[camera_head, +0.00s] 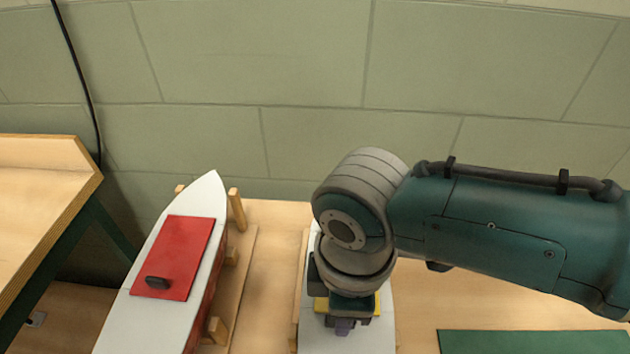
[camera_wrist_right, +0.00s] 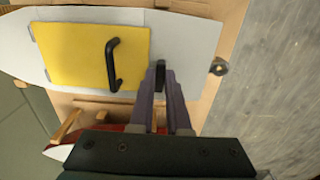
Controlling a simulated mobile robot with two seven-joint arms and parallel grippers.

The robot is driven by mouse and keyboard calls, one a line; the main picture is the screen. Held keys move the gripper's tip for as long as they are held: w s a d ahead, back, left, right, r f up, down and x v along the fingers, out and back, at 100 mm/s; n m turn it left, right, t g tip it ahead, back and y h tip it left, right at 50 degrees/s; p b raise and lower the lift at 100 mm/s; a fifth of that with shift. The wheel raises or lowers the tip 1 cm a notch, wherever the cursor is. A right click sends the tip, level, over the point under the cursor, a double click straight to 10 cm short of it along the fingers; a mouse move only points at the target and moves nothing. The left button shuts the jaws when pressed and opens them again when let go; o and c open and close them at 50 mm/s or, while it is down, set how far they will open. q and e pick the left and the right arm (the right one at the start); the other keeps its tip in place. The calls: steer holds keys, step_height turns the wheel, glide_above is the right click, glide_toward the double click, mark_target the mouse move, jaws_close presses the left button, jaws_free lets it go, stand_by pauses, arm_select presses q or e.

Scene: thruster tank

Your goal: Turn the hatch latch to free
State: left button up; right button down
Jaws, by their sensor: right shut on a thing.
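The yellow hatch (camera_wrist_right: 78,55) with a black bar handle (camera_wrist_right: 112,65) lies on a pale boat deck in the right wrist view. The small black hatch latch (camera_wrist_right: 189,67) is on the deck beside the hatch's edge. My right gripper (camera_wrist_right: 166,72) has its purple fingers at the latch and is shut on it; the fingers partly hide the contact. In the head view my right gripper (camera_head: 344,328) points down at the boat, and the yellow hatch (camera_head: 321,304) shows only in part under the wrist. The latch is hidden there. My left gripper is not in view.
A second boat (camera_head: 129,324) with a red hatch (camera_head: 180,258) sits left on a wooden cradle (camera_head: 239,262). A wooden bench (camera_head: 40,185) stands at far left, and a green panel (camera_head: 520,342) lies at lower right. A block wall (camera_head: 300,60) closes off the back.

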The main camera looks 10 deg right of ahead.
stand_by(0.5)
steer(key=c, duration=0.9)
jaws_free()
step_height(320, 180, up, 10)
steer(key=shift+f+p, duration=0.1)
steer(key=shift+p, duration=1.1)
